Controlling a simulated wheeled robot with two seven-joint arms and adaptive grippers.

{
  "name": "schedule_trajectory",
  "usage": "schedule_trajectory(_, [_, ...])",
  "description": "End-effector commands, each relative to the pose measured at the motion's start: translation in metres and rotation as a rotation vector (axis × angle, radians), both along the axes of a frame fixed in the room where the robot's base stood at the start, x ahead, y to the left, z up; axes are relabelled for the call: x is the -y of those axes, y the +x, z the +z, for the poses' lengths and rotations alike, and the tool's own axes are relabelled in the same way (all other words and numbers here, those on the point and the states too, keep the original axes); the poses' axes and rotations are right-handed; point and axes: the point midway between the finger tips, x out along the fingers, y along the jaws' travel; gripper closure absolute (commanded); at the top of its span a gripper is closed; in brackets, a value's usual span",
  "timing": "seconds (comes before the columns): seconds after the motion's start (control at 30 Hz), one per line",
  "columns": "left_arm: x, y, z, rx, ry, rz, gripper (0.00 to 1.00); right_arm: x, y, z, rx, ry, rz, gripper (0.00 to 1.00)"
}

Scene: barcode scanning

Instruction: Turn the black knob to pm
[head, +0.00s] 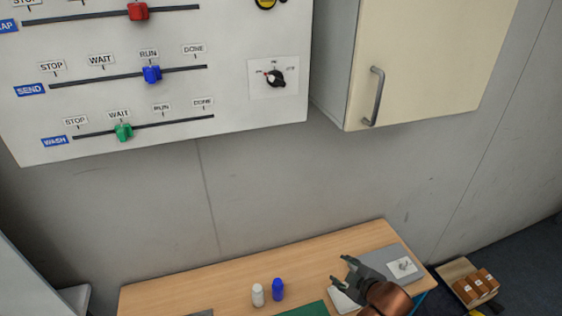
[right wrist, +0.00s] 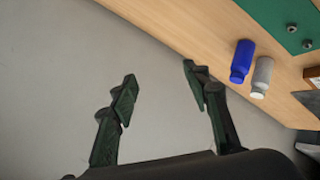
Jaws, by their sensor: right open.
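The black knob (head: 275,78) sits on a white plate on the right side of the white wall panel in the head view. Small labels stand around it, too small to read surely; its pointer seems turned to the left. My right gripper (head: 340,273) is low over the right part of the table, well below and to the right of the knob, and touches nothing. In the right wrist view its two fingers (right wrist: 160,82) are spread and empty. The knob does not show in the right wrist view. My left gripper is not in view.
The panel also carries red (head: 138,11), blue (head: 152,75) and green (head: 123,132) sliders. A cream cabinet (head: 425,60) with a handle hangs right of it. White (head: 258,296) and blue (head: 278,290) bottles stand on the table (head: 220,275). The wall below the panel is clear.

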Motion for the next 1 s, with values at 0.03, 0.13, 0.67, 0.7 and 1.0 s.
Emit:
schedule_trajectory(0.03, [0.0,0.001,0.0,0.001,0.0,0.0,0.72,-0.013,0.015,0.028,0.058,-0.047,0.063,0.56])
schedule_trajectory(0.13, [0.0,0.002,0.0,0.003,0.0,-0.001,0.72,-0.04,0.038,0.081,0.171,-0.16,0.192,0.56])
schedule_trajectory(0.67, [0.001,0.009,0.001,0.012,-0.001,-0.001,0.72,-0.146,0.056,0.382,0.74,-0.942,0.629,0.56])
schedule_trajectory(0.7, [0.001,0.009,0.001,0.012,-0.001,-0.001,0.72,-0.15,0.051,0.404,0.775,-1.007,0.639,0.56])
schedule_trajectory(1.0, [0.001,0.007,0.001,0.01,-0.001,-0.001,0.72,-0.164,0.008,0.533,0.946,-1.383,0.648,0.56])
